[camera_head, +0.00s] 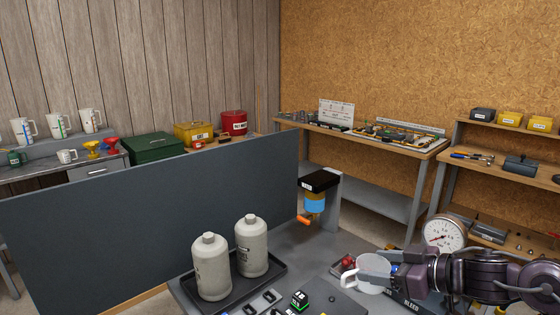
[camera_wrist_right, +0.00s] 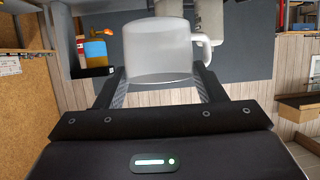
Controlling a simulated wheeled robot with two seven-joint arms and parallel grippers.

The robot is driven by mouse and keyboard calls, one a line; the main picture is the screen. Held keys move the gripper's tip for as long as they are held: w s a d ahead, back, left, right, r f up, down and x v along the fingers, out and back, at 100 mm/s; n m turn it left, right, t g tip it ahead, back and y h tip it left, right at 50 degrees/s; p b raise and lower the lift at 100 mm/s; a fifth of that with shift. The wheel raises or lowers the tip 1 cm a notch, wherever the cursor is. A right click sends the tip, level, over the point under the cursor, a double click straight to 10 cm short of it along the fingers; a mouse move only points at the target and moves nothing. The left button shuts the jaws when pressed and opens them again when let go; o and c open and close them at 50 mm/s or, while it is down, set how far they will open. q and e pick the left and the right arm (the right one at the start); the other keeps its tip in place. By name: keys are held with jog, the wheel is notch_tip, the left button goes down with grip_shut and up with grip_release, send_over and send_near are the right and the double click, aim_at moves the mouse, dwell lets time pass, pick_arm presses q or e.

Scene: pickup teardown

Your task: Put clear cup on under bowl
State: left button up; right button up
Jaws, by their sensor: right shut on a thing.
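The clear cup (camera_head: 371,274) is a translucent mug with a handle on its left in the head view. My right gripper (camera_head: 388,272) is shut on it, above the grey bench. In the right wrist view the cup (camera_wrist_right: 156,50) sits between the two fingers, its handle at the right. The bowl (camera_head: 315,203), blue and amber, hangs under a black filter head (camera_head: 320,181) on a grey stand. It also shows in the wrist view (camera_wrist_right: 96,50), left of the cup and apart from it. My left gripper is not in view.
Two pale bottles (camera_head: 211,267) stand in a black tray (camera_head: 272,278) on the bench. An orange lever (camera_head: 303,220) sticks out below the bowl. A round gauge (camera_head: 444,234) stands near my right arm. A dark panel (camera_head: 150,220) runs behind the bench.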

aim_at(369, 285)
jog(key=shift+w+a+m+t+h, duration=0.1)
jog(key=shift+a+m+t+h, duration=0.3)
jog(key=shift+a, duration=0.3)
jog(key=shift+a+r+m+t+h, duration=0.15)
jog(key=shift+a+m+t+h, duration=0.45)
jog(key=shift+m+h, duration=0.3)
jog(key=shift+s+a+r+m+t+h, duration=0.1)
jog(key=shift+r+m+t+h, duration=0.15)
jog(key=shift+m+h, duration=0.2)
jog(key=shift+s+a+r+m+t+h, duration=0.15)
jog(key=shift+m+t+h, duration=0.15)
jog(key=shift+m, duration=0.25)
jog(key=m+h, duration=0.1)
jog(key=s+r+m+t+h, duration=0.1)
jog(key=h, duration=0.1)
jog(key=shift+s+d+r+m, duration=0.2)
jog(key=shift+d+m, duration=0.1)
jog(key=m+h, duration=0.1)
jog(key=s+d+r+m+h, duration=0.1)
jog(key=shift+s+h, duration=0.3)
jog(key=shift+h, duration=0.05)
